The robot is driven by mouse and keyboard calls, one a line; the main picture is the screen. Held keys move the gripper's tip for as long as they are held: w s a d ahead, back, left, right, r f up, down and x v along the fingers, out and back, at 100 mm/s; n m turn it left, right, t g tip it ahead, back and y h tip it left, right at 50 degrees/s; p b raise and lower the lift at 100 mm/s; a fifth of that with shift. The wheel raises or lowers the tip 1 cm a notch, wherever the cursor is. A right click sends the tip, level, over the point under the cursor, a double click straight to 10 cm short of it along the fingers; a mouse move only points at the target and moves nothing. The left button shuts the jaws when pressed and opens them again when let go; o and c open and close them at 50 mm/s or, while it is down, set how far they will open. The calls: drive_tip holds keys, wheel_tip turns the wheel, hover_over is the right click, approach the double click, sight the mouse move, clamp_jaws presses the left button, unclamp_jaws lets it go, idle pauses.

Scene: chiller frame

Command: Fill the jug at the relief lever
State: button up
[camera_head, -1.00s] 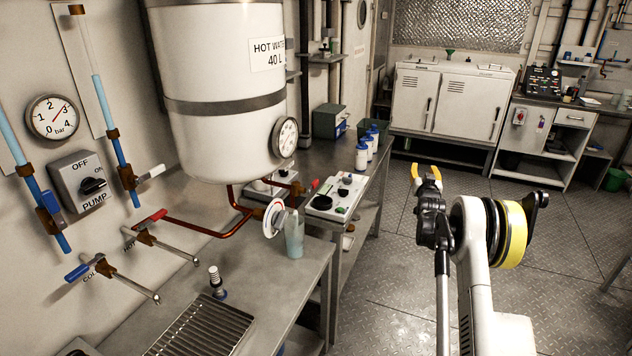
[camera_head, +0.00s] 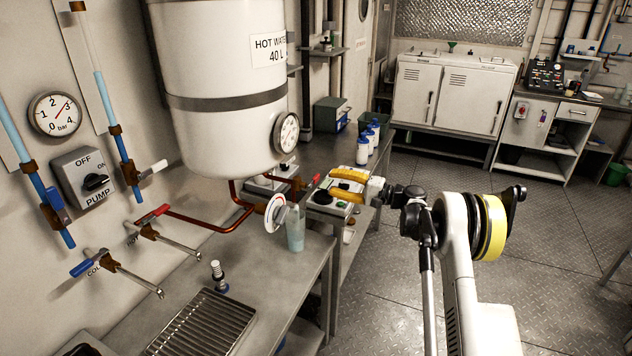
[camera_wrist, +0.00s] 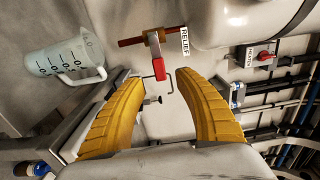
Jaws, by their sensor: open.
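The clear measuring jug (camera_head: 295,230) stands upright on the counter below the heater. It also shows at upper left in the wrist view (camera_wrist: 68,60), with scale marks and a handle. I cannot tell whether it holds liquid. The relief lever (camera_head: 313,180) is a small red handle on a brass fitting behind the jug. In the wrist view the red lever (camera_wrist: 158,69) sits beside a RELIEF label, ahead of my fingers. My gripper (camera_head: 330,182) has yellow fingers, open and empty, pointing left towards the lever. The gap between the fingertips (camera_wrist: 155,75) lines up with the lever.
The hot water tank (camera_head: 220,90) hangs above the counter. A drain grate (camera_head: 205,322) is at the front. The floor at right is open.

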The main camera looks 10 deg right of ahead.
sight(318, 179)
drive_tip(key=b+x, duration=0.1)
drive_tip(key=x, duration=0.5)
drive_tip(key=shift+w+a, duration=0.1)
drive_tip(key=shift+w, duration=0.05)
clamp_jaws()
